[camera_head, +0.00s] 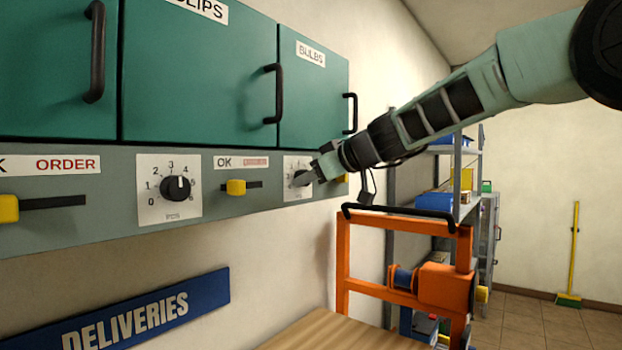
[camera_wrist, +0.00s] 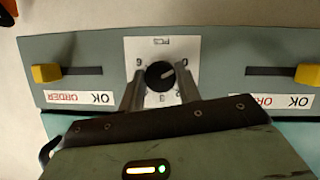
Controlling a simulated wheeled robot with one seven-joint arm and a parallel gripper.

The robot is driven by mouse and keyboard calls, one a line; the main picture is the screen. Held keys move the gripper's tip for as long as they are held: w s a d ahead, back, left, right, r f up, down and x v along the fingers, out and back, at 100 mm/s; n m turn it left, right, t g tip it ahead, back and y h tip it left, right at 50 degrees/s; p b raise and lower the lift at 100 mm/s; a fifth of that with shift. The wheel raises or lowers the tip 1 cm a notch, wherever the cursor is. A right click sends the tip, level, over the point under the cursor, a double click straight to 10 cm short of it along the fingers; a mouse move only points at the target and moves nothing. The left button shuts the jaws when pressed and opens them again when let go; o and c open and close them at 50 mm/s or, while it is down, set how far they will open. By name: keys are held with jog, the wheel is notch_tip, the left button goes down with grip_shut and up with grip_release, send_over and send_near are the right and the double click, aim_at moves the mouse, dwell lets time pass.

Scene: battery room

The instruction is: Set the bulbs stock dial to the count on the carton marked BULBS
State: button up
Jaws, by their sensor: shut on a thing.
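The bulbs stock dial (camera_head: 298,177) is a black knob on a white plate, under the teal cabinet door labelled BULBS (camera_head: 310,54). My gripper (camera_head: 318,172) is at this dial and partly covers it. In the wrist view, which looks upside down, the black knob (camera_wrist: 160,75) sits between my two fingers, and I take them as shut on it. Its white mark points right and slightly up in that view, toward the low-number side. Some numerals are hidden by the fingers. No carton marked BULBS can be made out in either view.
A second dial (camera_head: 177,187) and yellow sliders (camera_head: 236,187) share the grey panel. An orange frame (camera_head: 400,290) with a black handle stands below my arm. A wooden top (camera_head: 330,332) lies below the blue DELIVERIES sign (camera_head: 145,312). Shelving (camera_head: 455,205) stands behind.

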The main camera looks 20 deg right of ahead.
jog(key=shift+f, duration=0.1)
jog(key=shift+w+d+f+m+t+y+b, duration=0.15)
jog(key=shift+m+t+y+b, duration=0.3)
jog(key=shift+m+y+b, duration=2.45)
jog(key=shift+s+f+m+t+y+b, duration=0.1)
jog(key=shift+f+m+t+y+b, duration=0.25)
jog(key=shift+m+b, duration=5.25)
jog(key=shift+w+d+m+t+y+b, duration=0.1)
jog(key=shift+m+t+y+b, duration=0.4)
jog(key=shift+m+y+b, duration=2.35)
jog(key=m+h, duration=0.3)
jog(key=m, duration=0.2)
jog(key=shift+m+b, duration=0.25)
jog(key=shift+b, duration=0.1)
jog(key=o, duration=1)
jog(key=shift+r, duration=0.1)
jog(key=shift+c, duration=0.2)
